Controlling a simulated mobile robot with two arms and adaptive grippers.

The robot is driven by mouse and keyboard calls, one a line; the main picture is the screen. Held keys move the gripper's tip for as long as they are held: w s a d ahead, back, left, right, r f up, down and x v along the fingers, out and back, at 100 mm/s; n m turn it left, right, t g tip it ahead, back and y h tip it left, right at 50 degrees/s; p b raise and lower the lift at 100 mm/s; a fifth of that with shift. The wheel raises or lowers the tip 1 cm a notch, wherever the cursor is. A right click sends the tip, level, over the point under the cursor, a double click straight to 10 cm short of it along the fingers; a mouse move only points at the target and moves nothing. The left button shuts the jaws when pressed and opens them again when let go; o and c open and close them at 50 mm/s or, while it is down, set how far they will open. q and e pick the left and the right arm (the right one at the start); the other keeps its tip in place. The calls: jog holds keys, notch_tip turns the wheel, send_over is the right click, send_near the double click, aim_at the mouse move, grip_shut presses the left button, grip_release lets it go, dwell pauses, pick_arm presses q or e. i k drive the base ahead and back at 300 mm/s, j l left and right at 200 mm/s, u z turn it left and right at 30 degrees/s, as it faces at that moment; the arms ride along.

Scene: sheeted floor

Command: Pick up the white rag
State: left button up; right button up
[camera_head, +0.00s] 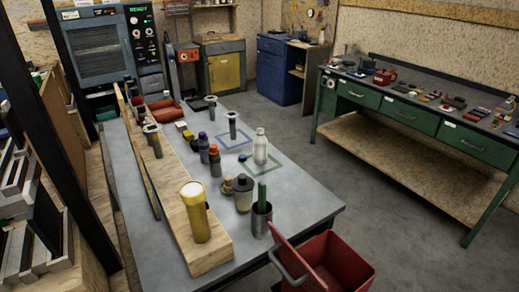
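I cannot make out a white rag in the head view. A small pale item (181,126) lies near the far part of the grey table (290,208), too small to identify. A white bottle (260,147) stands on the table's right side, by a green square outline. Neither of my grippers shows in this view.
A yellow cylinder (196,211) stands on a wooden board (205,250) along the table's left side. Several small bottles and a metal cup (261,219) with a green item stand nearby. A red bin (335,265) is at the near right corner. Floor is clear toward the green workbench (425,122).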

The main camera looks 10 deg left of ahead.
aim_at(181, 125)
jog(key=i+l+z, duration=0.35)
jog(key=l, duration=0.3)
jog(key=i+l+z, duration=0.75)
jog(key=i+l, duration=0.25)
jog(key=i+u, duration=0.25)
jog(key=i, duration=0.25)
jog(key=i+l+u, duration=0.2)
jog(key=i, duration=0.3)
jog(key=i+l+u, duration=0.25)
jog(key=i, duration=0.25)
jog(key=i+j+u, duration=0.2)
jog(key=i+u, duration=1.15)
jog(key=i+l+u, duration=0.3)
jog(key=u, duration=0.15)
jog(key=i, duration=0.1)
